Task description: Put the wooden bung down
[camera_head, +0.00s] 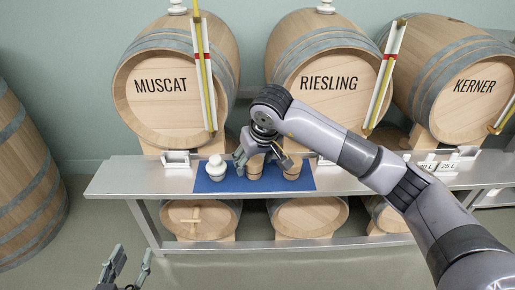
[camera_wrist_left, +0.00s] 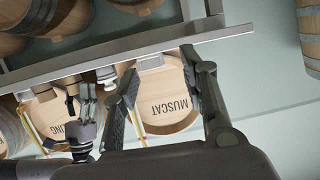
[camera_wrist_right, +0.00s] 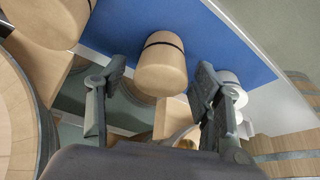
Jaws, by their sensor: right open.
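Two wooden bungs stand on a blue mat (camera_head: 226,184) on the steel bench. The left one (camera_head: 255,168) lies between the fingers of my right gripper (camera_head: 263,163); the right one (camera_head: 292,171) stands beside it. In the right wrist view, the nearer bung (camera_wrist_right: 162,65), with a dark band, stands on the mat between the parted fingertips, with gaps to both sides. The other bung (camera_wrist_right: 48,22) shows at the upper left there. My right gripper is open. My left gripper (camera_head: 128,265) is open and empty, low in front of the bench.
A white stopper-like piece (camera_head: 216,168) stands on the mat left of the bungs. Barrels marked Muscat (camera_head: 160,112), Riesling (camera_head: 325,110) and Kerner (camera_head: 460,105) stand behind, with sight-tube gauges. White blocks (camera_head: 176,159) sit on the bench (camera_head: 120,180). Its left end is clear.

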